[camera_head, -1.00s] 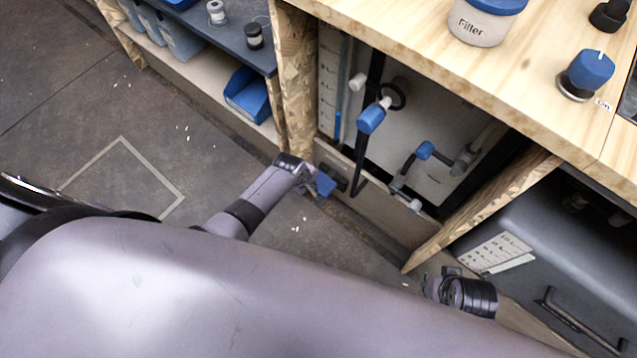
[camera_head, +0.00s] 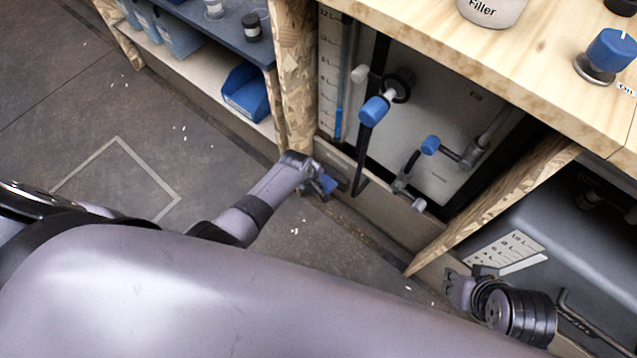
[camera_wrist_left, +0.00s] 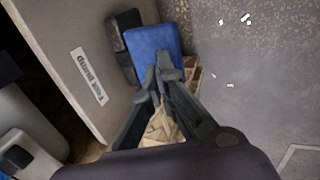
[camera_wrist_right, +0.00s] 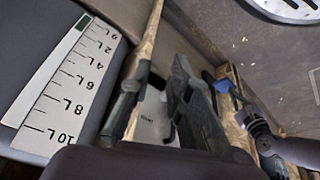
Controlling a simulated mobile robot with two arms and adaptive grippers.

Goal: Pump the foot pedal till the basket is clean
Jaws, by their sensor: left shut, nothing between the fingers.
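The blue foot pedal (camera_head: 328,184) sits low at the foot of the cabinet, joined to a black mount; it also shows in the left wrist view (camera_wrist_left: 155,50). My left gripper (camera_head: 315,180) is shut and empty, with its fingertips over the near end of the pedal (camera_wrist_left: 168,78). I cannot tell whether they touch it. A white "foot pump" label (camera_wrist_left: 89,76) is on the panel beside the pedal. My right gripper (camera_head: 458,286) is open and empty beside the dark tank; it also shows in the right wrist view (camera_wrist_right: 160,75). I cannot make out a basket.
A cabinet bay holds a blue-handled lever (camera_head: 374,111) and a blue-knobbed pipe valve (camera_head: 430,145). A wooden divider (camera_head: 490,215) separates it from a dark tank (camera_head: 580,235) with a litre scale. A blue bin (camera_head: 246,92) stands on the left shelf.

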